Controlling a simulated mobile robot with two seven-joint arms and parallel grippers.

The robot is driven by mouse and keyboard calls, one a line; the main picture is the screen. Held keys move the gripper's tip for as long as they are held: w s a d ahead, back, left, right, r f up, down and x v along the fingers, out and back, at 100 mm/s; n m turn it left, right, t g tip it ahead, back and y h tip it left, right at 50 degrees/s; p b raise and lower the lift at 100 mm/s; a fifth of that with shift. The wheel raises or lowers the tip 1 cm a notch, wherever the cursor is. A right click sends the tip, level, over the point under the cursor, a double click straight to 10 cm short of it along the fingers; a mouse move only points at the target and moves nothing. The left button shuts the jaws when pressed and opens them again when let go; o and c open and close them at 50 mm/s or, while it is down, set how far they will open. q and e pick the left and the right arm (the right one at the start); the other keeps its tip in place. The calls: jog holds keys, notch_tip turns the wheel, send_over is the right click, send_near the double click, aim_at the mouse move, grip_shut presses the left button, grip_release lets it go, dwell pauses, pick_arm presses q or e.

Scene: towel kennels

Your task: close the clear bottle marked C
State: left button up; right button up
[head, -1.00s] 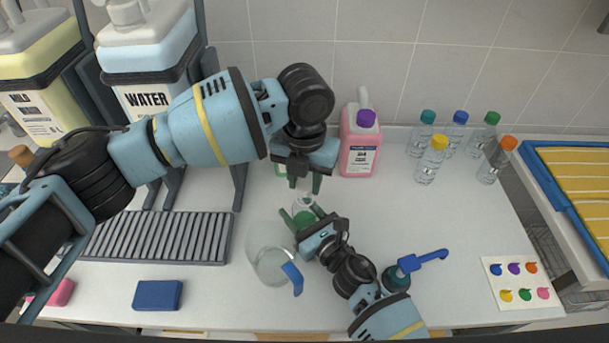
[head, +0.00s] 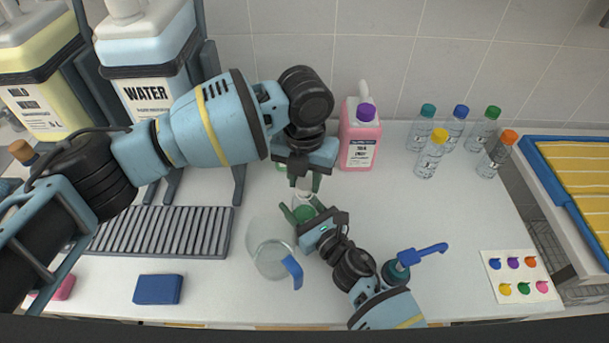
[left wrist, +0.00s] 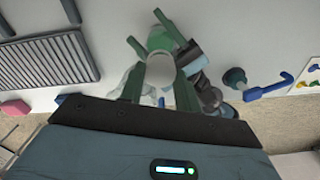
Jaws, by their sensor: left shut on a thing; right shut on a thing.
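A small clear bottle (head: 304,208) with green showing at it stands at the middle of the counter, mostly hidden by my grippers. I cannot read a letter on it. My right gripper (head: 302,214) is shut around its body from the front right. My left gripper (head: 304,185) points down right above and is shut on a whitish cap (head: 303,182). In the left wrist view the cap (left wrist: 160,71) sits between the left fingers, with the green bottle part (left wrist: 161,38) just beyond it. I cannot tell whether the cap touches the bottle's neck.
A clear jug (head: 270,262) with a blue handle stands close left of my right gripper. A pink bottle (head: 359,140) stands behind, and several capped water bottles (head: 430,155) at back right. The right counter is mostly clear.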

pick_arm(q)
jog(key=shift+f, duration=0.4)
jog(key=m, duration=0.6)
dwell(0.4)
jog(key=o, duration=0.9)
jog(key=shift+r, duration=0.1)
jog(key=shift+r, duration=2.15)
jog(key=shift+w, duration=0.1)
jog(key=shift+c, duration=0.2)
